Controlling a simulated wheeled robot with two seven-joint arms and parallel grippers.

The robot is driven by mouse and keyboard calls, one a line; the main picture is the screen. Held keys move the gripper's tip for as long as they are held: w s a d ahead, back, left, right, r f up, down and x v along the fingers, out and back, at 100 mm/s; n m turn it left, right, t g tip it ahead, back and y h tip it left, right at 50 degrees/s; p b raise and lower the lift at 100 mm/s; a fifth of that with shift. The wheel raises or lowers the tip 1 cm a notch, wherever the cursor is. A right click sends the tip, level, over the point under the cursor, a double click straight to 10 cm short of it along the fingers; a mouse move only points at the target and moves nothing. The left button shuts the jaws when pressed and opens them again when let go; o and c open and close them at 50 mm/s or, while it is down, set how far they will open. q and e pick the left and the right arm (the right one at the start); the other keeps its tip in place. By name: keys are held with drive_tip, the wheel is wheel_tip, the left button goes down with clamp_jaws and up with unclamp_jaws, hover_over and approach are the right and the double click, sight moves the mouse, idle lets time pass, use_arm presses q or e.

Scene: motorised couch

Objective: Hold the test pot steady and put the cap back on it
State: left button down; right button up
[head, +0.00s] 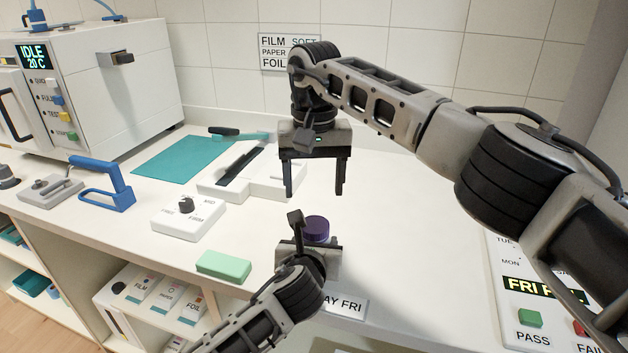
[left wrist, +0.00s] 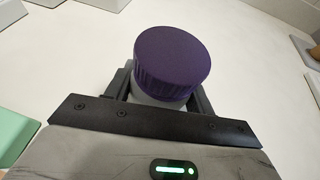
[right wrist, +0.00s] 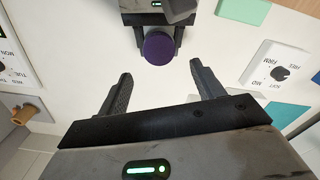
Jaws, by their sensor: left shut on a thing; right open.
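The purple cap (head: 316,228) sits level on top of the test pot, seen from close by in the left wrist view (left wrist: 173,58). Only a grey strip of the pot (left wrist: 160,101) shows under the cap; whether the cap is tight cannot be told. My left gripper (head: 318,242) is shut around the pot, a finger on each side, near the front of the counter. My right gripper (head: 314,192) is open and empty, fingers pointing down, above and behind the cap. In the right wrist view the cap (right wrist: 158,48) lies beyond the open fingers (right wrist: 162,74).
A green block (head: 223,266) and a white dial box (head: 188,216) stand left of the pot. A pass/fail panel (head: 530,290) is at the right. A day label (head: 345,304) is at the front edge. The counter right of the pot is clear.

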sight(314, 223)
drive_tip(key=shift+f, duration=4.05)
drive_tip(key=c, duration=1)
drive_tip(key=m, duration=0.7)
drive_tip(key=shift+a, duration=0.1)
drive_tip(key=m, duration=0.9)
